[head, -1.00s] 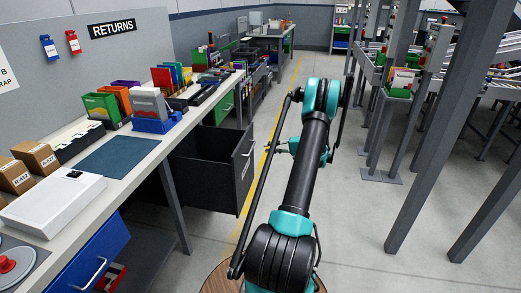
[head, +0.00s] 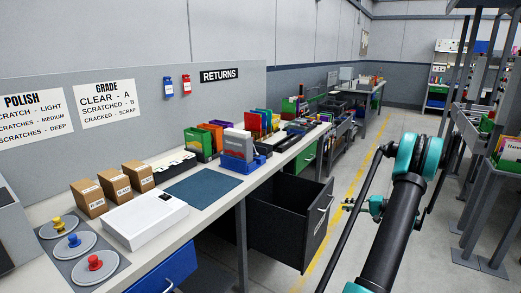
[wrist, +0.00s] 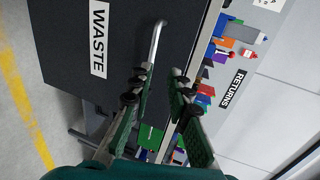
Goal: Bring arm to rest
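My arm (head: 394,225) reaches forward on the right of the head view, bent at a teal joint. My gripper (wrist: 158,98) shows in the wrist view with its two dark fingers apart and nothing between them. A dark drawer stands open under the bench in the head view (head: 285,222). In the wrist view its front (wrist: 65,60) bears a WASTE label (wrist: 98,40), and its metal handle (wrist: 152,55) lies just beyond the fingertips. I cannot tell the exact distance from fingers to handle.
The bench (head: 215,215) on the left carries boxes (head: 88,198), a white device (head: 145,218), a blue mat (head: 203,190) and colored bins (head: 198,143). Grey metal posts and a rack (head: 482,205) stand at right. Floor between is clear.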

